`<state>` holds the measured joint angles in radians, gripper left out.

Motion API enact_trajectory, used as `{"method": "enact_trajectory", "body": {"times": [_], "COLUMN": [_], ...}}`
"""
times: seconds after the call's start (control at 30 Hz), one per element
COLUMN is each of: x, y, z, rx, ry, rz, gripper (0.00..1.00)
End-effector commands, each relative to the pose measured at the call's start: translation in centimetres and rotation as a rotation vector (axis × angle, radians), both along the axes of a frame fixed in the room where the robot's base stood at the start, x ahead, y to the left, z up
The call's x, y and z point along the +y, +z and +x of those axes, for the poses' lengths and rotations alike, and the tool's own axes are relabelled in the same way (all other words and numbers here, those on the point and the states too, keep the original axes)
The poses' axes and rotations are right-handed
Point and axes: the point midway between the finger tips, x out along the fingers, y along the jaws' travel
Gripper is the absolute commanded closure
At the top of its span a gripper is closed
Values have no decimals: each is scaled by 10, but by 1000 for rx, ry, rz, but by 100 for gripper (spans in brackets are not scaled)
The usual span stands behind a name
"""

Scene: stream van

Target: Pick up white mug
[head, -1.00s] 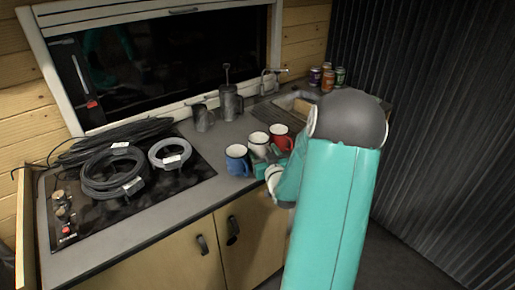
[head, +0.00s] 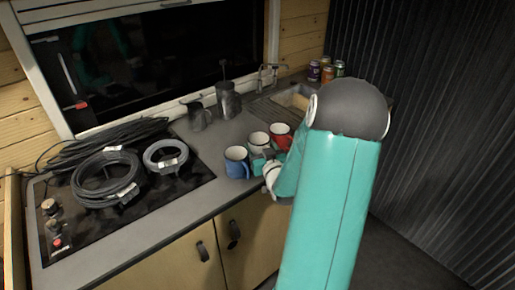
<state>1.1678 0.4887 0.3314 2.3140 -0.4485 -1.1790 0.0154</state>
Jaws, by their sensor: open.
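The white mug (head: 258,139) stands upright on the grey counter, between a blue mug (head: 237,163) at its front left and a red mug (head: 281,136) at its back right. My gripper (head: 261,162) is at the near side of the white mug and close to the blue mug. It is open. The lower part of the white mug is hidden behind the gripper. I cannot tell whether a finger touches the mug.
Two dark metal jugs (head: 229,101) stand behind the mugs. A sink (head: 292,100) with a tap lies at the back right, with several cans (head: 327,72) beyond it. Coiled cables (head: 105,178) lie on the hob at left. The counter left of the blue mug is clear.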

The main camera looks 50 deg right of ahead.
Motion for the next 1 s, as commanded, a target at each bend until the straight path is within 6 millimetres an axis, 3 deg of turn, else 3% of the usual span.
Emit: {"method": "enact_trajectory", "body": {"times": [0.4, 0.57, 1.0], "x": [1, 1, 0], "y": [0, 0, 4], "z": [-5, -5, -1], "rx": [0, 0, -1], "ry": [-1, -1, -1], "rz": [-1, -1, -3], "gripper": [31, 62, 63]}}
